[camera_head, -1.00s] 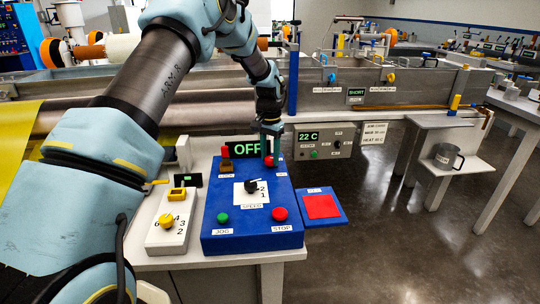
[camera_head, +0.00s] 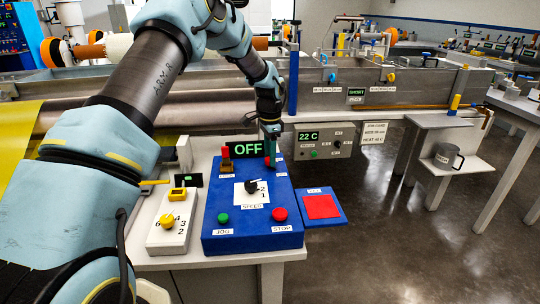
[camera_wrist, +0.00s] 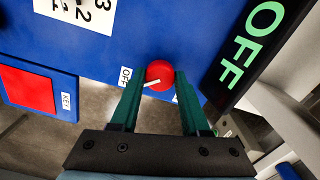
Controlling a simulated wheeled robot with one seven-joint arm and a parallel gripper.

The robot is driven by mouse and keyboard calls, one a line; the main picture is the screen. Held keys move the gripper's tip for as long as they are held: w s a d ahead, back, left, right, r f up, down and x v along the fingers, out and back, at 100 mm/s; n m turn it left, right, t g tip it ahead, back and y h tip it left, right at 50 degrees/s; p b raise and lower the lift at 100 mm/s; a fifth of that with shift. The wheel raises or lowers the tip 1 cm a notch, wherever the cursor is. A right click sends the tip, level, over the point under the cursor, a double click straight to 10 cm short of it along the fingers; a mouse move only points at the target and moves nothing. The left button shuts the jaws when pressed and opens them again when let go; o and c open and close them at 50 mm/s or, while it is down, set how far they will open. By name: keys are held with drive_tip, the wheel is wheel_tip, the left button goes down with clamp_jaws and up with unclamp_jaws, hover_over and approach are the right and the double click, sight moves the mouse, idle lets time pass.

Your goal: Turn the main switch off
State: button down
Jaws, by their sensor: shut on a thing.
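The main switch is a round red knob with a white pointer bar (camera_wrist: 160,73). It sits at the far right corner of the blue control box (camera_head: 225,190). My gripper (camera_wrist: 158,82) has its two green fingers on either side of the knob and is shut on it. The pointer's visible end lies toward the small OFF label (camera_wrist: 125,76) in the wrist view. In the camera_head view my gripper (camera_head: 271,156) hides most of the knob. The display (camera_head: 247,147) behind the box reads OFF in green.
On the box are a black speed dial (camera_head: 251,186), a green jog button (camera_head: 223,218) and a red stop button (camera_head: 280,214). A blue plate with a red square (camera_head: 320,206) lies to the right. A white selector box (camera_head: 170,228) stands to the left.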

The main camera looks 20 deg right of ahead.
drive_tip(key=shift+r, duration=0.1)
idle(0.3)
drive_tip(key=shift+c, duration=1.9)
unclamp_jaws()
wheel_tip(320, 180, up, 11)
drive_tip(key=b, duration=0.2)
